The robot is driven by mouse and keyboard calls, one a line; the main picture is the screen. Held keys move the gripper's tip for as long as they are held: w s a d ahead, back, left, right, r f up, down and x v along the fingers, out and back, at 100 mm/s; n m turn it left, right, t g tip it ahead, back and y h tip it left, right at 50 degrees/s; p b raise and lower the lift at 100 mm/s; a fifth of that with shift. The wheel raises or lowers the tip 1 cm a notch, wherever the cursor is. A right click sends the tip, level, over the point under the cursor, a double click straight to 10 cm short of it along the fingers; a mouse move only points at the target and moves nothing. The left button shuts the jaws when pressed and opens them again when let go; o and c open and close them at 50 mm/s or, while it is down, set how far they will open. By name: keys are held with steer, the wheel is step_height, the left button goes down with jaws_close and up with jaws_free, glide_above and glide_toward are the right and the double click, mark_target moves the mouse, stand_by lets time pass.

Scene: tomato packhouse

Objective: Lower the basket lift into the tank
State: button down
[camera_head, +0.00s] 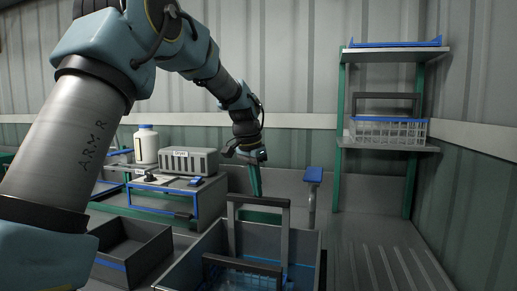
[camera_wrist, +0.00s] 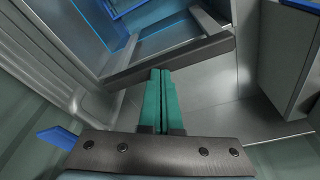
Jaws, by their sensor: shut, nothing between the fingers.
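The tank (camera_head: 193,256) is a grey open box at the bottom centre of the head view, cut off by the frame edge, with blue inside. A grey lift frame (camera_head: 284,235) stands up at it, with a dark crossbar (camera_head: 258,200) on top. A basket with a dark handle (camera_head: 243,263) sits low within the tank; how deep is unclear. My gripper (camera_head: 257,190) is shut and empty, its green fingers pointing down at the crossbar. In the wrist view the fingertips (camera_wrist: 160,72) lie at the edge of the crossbar (camera_wrist: 170,60); contact cannot be told.
A post with a blue top (camera_head: 313,176) stands right of my gripper. A dark crate (camera_head: 133,250) is at left, before a bench with a white bottle (camera_head: 146,146) and a grey box (camera_head: 189,161). A shelf (camera_head: 388,148) at right holds another basket (camera_head: 389,131). The right floor is clear.

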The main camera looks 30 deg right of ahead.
steer(key=shift+f+b, duration=0.75)
steer(key=shift+f, duration=0.85)
step_height(320, 180, up, 16)
steer(key=p, duration=1.3)
steer(key=shift+r+p, duration=0.15)
steer(key=shift+p, duration=0.2)
steer(key=a+f+n+y, duration=0.1)
steer(key=a+f+n, duration=0.3)
steer(key=a, duration=0.8)
steer(key=a+f+n, duration=0.3)
steer(key=a, duration=0.9)
steer(key=s+a+f+n, duration=0.3)
steer(key=s+a, duration=0.3)
steer(key=a, duration=0.1)
steer(key=s+a+f+n+t+y, duration=0.1)
steer(key=s+a+f+n, duration=0.2)
steer(key=s+a, duration=0.3)
steer(key=shift+a, duration=1.15)
